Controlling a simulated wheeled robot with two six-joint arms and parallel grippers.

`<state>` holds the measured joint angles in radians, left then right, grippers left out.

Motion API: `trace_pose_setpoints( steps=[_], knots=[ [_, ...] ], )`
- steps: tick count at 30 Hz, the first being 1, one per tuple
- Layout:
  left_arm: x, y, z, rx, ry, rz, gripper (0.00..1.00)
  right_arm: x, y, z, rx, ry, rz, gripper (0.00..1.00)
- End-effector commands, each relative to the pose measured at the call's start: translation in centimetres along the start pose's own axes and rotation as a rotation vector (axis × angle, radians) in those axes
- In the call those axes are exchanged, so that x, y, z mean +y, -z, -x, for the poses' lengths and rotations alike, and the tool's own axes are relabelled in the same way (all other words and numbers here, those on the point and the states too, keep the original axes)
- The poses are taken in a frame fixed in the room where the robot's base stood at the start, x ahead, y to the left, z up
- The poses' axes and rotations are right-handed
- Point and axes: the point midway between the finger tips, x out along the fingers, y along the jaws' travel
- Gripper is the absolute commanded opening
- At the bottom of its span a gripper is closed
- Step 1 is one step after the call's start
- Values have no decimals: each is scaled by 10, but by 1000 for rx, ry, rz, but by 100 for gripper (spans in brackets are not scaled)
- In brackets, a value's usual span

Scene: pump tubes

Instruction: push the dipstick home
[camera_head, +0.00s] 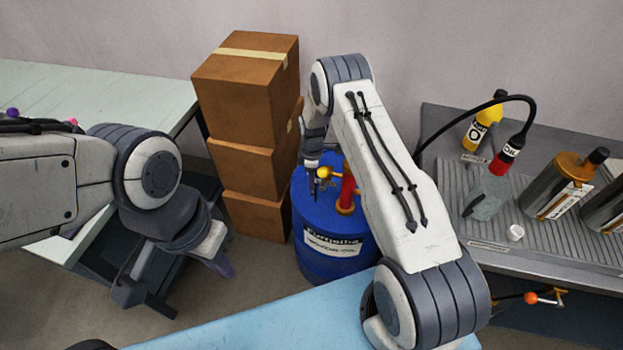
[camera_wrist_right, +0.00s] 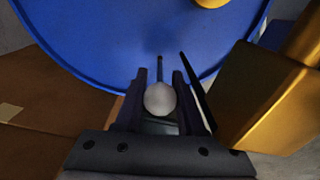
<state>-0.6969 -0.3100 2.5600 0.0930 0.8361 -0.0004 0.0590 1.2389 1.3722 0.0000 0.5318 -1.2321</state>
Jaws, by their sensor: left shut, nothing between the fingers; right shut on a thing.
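The blue drum (camera_head: 312,262) stands on the floor behind my right arm, with a label on its side and its blue top also in the right wrist view (camera_wrist_right: 110,35). My right gripper (camera_head: 314,188) is over the left part of the drum top. In the right wrist view its fingers (camera_wrist_right: 158,92) are shut on the dipstick, whose pale round knob (camera_wrist_right: 159,99) sits between them. A thin dark rod (camera_wrist_right: 160,68) runs from the knob toward the drum top. How deep it sits is hidden. My left gripper (camera_head: 222,262) is shut and empty, far left of the drum.
A red pump part (camera_head: 347,190) with a yellow knob (camera_head: 325,173) stands on the drum close to my right gripper. A stack of cardboard boxes (camera_head: 247,92) is just left. A grey bench (camera_head: 456,112) with bottles and canisters is at right. A pale table (camera_head: 90,82) is at left.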

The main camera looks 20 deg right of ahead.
Motion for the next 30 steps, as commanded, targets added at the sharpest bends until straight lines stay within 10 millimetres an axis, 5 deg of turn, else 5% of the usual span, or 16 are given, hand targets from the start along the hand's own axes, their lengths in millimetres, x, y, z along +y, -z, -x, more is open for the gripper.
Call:
trace_pose_setpoints(
  steps=[20, 30],
  knots=[
    [0, 0, -1, 0, 0, 0, 0, 2, 0, 0, 2, -6, 0, 0],
    [-2, -2, -31, 0, 0, 0, 0, 3, 0, -36, 2, -7, 0, 0]
  ],
)
